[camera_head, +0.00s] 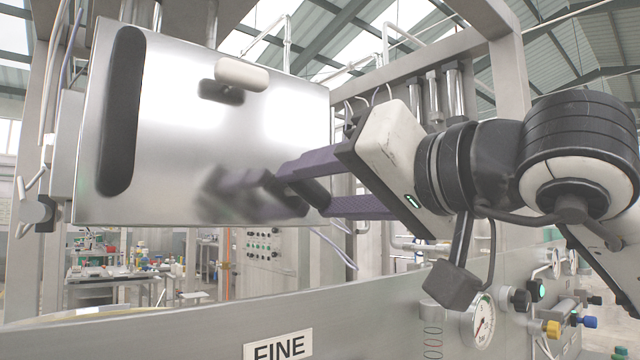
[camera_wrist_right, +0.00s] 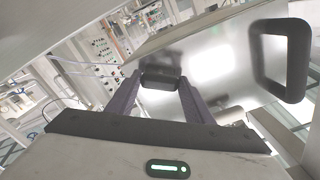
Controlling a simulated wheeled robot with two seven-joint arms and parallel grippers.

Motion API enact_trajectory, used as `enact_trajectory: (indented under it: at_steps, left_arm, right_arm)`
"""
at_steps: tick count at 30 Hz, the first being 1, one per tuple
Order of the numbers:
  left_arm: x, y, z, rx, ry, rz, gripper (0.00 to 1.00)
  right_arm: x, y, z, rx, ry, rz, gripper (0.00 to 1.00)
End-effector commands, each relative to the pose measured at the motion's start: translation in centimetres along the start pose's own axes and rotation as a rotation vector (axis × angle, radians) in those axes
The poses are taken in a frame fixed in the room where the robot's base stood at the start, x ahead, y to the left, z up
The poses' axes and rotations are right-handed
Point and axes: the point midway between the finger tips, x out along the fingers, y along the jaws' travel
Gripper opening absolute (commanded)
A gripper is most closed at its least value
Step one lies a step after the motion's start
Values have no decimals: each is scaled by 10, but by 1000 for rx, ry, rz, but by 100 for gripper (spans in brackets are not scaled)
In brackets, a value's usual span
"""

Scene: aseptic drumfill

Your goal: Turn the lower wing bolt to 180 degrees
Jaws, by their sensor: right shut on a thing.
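The lower wing bolt shows as a dark, rounded block in the right wrist view (camera_wrist_right: 160,79), between my right gripper's fingertips. In the head view only part of this dark piece (camera_head: 312,192) shows between the purple fingers, near the lower right edge of the shiny steel door (camera_head: 190,140). My right gripper (camera_head: 305,190) is shut on it, reaching in from the right. The fingers also show in the wrist view (camera_wrist_right: 159,88). The upper wing bolt (camera_head: 241,74) is a pale oblong knob near the door's top edge, lying nearly level and tilted slightly. My left gripper is not in view.
A long black handle (camera_head: 120,110) runs up the door's left side. A steel panel with a "FINE" label (camera_head: 278,345), a pressure gauge (camera_head: 483,319) and coloured knobs stands below. Steel posts and thin pipes are close behind my right gripper.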

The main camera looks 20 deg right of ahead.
Motion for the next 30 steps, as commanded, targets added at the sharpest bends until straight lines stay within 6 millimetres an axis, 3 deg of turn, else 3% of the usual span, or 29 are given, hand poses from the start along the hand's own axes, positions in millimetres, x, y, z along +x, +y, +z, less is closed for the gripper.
enact_trajectory:
  at_steps: [15,30]
  left_arm:
    - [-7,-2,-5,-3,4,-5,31]
    - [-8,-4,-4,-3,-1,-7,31]
  right_arm:
    - [0,1,2,-428,-6,-1,24]
    - [0,2,2,-577,-7,0,24]
